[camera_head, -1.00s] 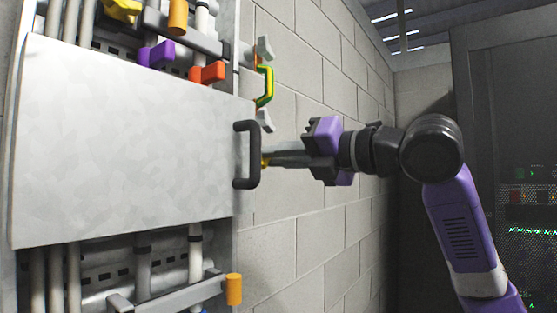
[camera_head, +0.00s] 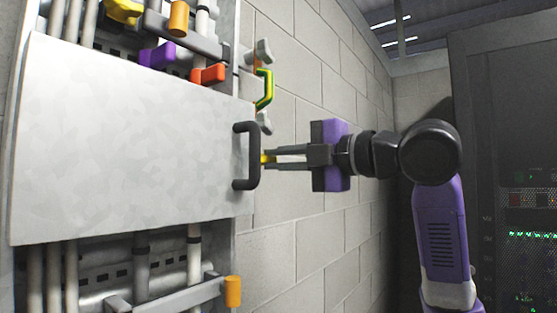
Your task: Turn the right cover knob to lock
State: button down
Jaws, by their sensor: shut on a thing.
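The cover (camera_head: 120,140) is a flat pale grey panel across the front of the wall unit, with a black handle (camera_head: 252,155) at its right edge. A small yellow knob (camera_head: 264,159) shows just right of the handle, mostly hidden by the handle and my fingers; I take it for the right cover knob. My gripper (camera_head: 269,159) reaches in from the right with its two fingers pointing left, and is shut on the yellow knob. The knob's turn angle and any lock mark cannot be made out.
Above the cover are a purple lever (camera_head: 157,55), an orange-red lever (camera_head: 208,74) and a green-yellow handle (camera_head: 264,88). An orange-ended bar (camera_head: 233,291) sits below. A block wall (camera_head: 320,220) runs close behind my gripper. A dark rack (camera_head: 510,150) stands at the right.

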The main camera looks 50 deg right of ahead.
jog(key=shift+d+m, duration=0.1)
jog(key=shift+m, duration=0.2)
dwell(0.4)
jog(key=c, duration=1.5)
grip_release()
jog(key=shift+o, duration=0.2)
jog(key=s+b, duration=0.2)
jog(key=s, duration=0.5)
jog(key=shift+s, duration=0.4)
jog(key=shift+d, duration=0.1)
